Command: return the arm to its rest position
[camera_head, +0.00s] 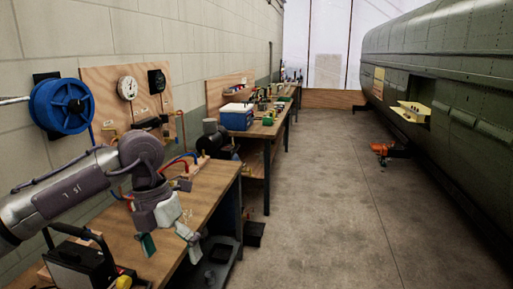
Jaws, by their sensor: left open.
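My left arm (70,195) comes in from the left and bends down at a dark wrist joint. My left gripper (171,245) points downward over the near workbench (207,196). Its two fingers are spread apart, with a green pad on a tip, and nothing shows between them. I cannot tell how far the fingertips are above the bench top. My right gripper is not in view.
A black case (77,262) sits at the near bench end. A blue hose reel (62,104) and gauges (128,87) hang on the left wall. A blue box (236,117) stands on a farther bench. The green fuselage (450,70) lines the right; the floor (330,200) between is mostly clear.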

